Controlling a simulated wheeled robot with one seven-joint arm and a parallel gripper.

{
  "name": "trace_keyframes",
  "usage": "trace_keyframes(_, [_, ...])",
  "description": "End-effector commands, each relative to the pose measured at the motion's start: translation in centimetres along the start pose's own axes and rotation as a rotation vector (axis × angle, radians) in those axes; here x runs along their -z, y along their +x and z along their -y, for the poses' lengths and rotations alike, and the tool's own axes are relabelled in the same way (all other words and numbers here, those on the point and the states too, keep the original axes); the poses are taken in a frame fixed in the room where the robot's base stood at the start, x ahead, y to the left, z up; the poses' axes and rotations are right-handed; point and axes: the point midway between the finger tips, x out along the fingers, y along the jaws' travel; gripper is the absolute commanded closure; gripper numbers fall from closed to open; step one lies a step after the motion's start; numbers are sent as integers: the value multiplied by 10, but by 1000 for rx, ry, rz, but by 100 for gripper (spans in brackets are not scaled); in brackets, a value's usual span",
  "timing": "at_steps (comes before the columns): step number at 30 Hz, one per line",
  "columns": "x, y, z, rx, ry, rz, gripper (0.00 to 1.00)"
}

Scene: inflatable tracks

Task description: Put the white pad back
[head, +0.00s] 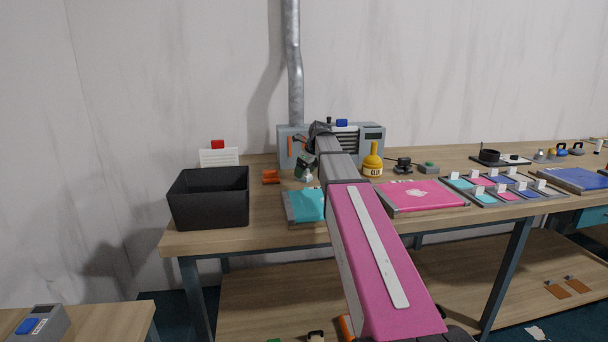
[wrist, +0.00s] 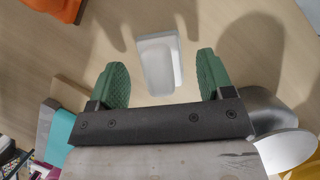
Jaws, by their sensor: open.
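The white pad (wrist: 156,66), a small white block, lies on the wooden table in the wrist view. My gripper (wrist: 163,72) is open above it, with one green finger on each side of the pad and a visible gap on both sides. The fingers do not touch it. In the head view my gripper (head: 307,170) is low over the table, partly hidden by my own pink arm, and a bit of white shows under it; I cannot tell how high the fingers are.
An orange holder (head: 271,177) and a black bin (head: 210,198) stand to the left. A teal panel (head: 305,204) lies in front. Bare wood surrounds the pad.

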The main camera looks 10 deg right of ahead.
Motion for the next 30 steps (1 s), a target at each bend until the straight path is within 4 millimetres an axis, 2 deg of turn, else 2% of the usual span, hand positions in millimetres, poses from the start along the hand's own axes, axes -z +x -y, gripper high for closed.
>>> trace_keyframes(9, [0, -61, 0, 1, 0, 2, 26])
trace_keyframes(15, [0, -90, 0, 2, 0, 2, 26])
trace_keyframes(21, [0, -103, 0, 0, 0, 0, 26])
trace_keyframes(30, [0, -104, 0, 0, 0, 0, 26])
